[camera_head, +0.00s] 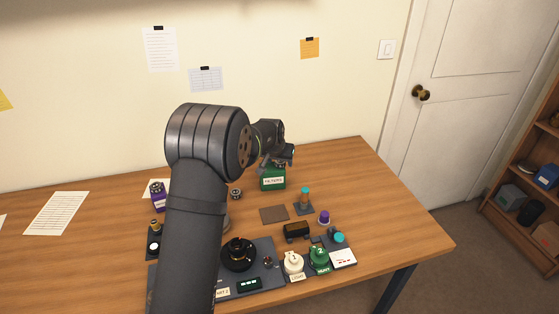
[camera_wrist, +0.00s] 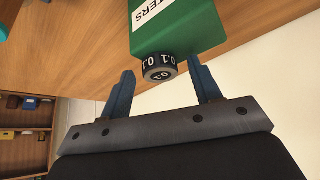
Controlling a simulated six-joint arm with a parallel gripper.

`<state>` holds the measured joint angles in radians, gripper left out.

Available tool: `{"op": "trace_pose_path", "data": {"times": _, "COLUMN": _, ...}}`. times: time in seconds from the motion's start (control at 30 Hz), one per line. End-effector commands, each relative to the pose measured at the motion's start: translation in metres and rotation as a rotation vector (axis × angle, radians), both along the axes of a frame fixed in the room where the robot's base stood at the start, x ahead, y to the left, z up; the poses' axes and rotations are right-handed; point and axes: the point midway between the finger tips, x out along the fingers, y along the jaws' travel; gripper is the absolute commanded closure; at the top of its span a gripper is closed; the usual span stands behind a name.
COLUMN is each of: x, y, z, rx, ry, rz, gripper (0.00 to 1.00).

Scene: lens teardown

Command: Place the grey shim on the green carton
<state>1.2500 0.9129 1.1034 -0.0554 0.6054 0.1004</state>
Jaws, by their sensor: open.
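The green carton (camera_head: 273,187) stands towards the back of the table, its white label facing front. It also shows in the wrist view (camera_wrist: 185,32). A short dark grey round piece marked 0.1, which looks like the grey shim (camera_wrist: 159,69), is against the carton's top face in the wrist view. My gripper (camera_wrist: 162,70) is open, with one finger on each side of the shim and a visible gap to each. In the head view my gripper (camera_head: 279,160) is just above the carton and hides its top, so I cannot see the shim there.
A purple box (camera_head: 158,196) stands left. A dark tray (camera_head: 264,257) with lens parts is at the front. The table's right side is clear.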

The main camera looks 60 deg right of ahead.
Motion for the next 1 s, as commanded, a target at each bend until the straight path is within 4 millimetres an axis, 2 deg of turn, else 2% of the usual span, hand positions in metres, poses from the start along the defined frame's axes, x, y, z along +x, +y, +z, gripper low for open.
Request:
{"op": "trace_pose_path", "data": {"times": 0.27, "x": -0.001, "y": 0.005, "z": 0.015, "rx": -0.003, "ry": -0.001, "rz": 0.000, "gripper": 0.42}}
{"op": "trace_pose_path", "data": {"times": 0.73, "x": -0.012, "y": 0.047, "z": 0.089, "rx": -0.003, "ry": -0.002, "rz": 0.000, "gripper": 0.42}}
{"op": "trace_pose_path", "data": {"times": 1.0, "x": -0.015, "y": 0.058, "z": 0.106, "rx": 0.000, "ry": 0.000, "rz": 0.000, "gripper": 0.42}}
